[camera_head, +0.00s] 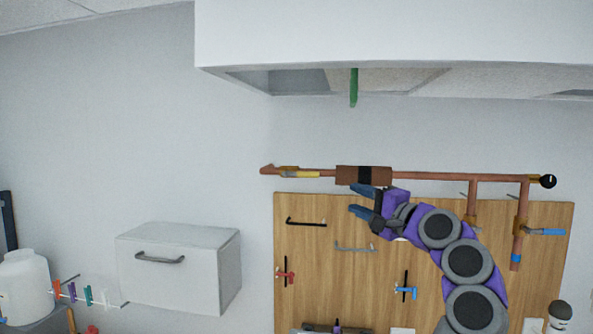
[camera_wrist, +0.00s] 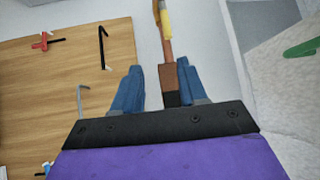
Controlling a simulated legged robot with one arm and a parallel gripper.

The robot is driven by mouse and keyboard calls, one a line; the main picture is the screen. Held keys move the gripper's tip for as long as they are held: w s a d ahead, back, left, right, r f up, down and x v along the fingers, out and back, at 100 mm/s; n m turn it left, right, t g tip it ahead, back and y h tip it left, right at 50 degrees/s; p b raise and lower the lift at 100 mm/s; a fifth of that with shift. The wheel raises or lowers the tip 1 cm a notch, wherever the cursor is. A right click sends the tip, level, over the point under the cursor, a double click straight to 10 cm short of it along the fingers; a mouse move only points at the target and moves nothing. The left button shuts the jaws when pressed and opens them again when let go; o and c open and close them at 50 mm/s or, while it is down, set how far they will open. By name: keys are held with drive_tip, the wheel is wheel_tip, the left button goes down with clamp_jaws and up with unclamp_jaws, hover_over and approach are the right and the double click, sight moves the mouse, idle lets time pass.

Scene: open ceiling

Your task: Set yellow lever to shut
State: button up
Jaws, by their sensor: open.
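The yellow lever (camera_head: 300,174) is at the left part of the copper pipe (camera_head: 430,177), lying about in line with it. In the wrist view the yellow lever (camera_wrist: 167,24) shows at the top, beyond the fingertips. My gripper (camera_head: 351,199) is open and empty, just below the pipe's brown, black-banded section (camera_head: 376,176) and to the right of the lever. In the wrist view my gripper (camera_wrist: 158,67) has its blue fingers apart, with the brown section seen between them. I cannot tell whether a finger touches the pipe.
Below the pipe, a wooden pegboard (camera_head: 320,260) carries hooks, a red clamp (camera_head: 286,275) and a blue one (camera_head: 405,289). A blue lever (camera_head: 550,232) is at the right. A green handle (camera_head: 353,88) hangs from the overhead box (camera_head: 400,30). The wall left of the pipe is clear.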

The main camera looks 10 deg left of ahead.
drive_tip(key=a+r, duration=0.1)
drive_tip(key=a, duration=0.1)
drive_tip(key=p, duration=0.5)
approach(304, 175)
drive_tip(key=shift+n, duration=0.4)
drive_tip(key=x, duration=0.6)
drive_tip(key=shift+w+d, duration=0.3)
drive_tip(key=shift+w, duration=0.25)
drive_tip(key=shift+w+a+r+p, duration=0.1)
drive_tip(key=shift+w+p, duration=0.2)
drive_tip(key=shift+w, duration=0.2)
drive_tip(key=shift+w+a+r+p, duration=0.1)
drive_tip(key=shift+w+p, duration=0.2)
drive_tip(key=shift+w, duration=0.2)
drive_tip(key=shift+w+a, duration=0.25)
drive_tip(key=shift+a, duration=0.3)
drive_tip(key=shift+w+a+f, duration=0.1)
drive_tip(key=shift+a, duration=0.8)
drive_tip(key=shift+d, duration=0.8)
drive_tip(key=c, duration=0.4)
drive_tip(key=shift+c, duration=0.9)
drive_tip(key=shift+a, duration=0.1)
clamp_jaws()
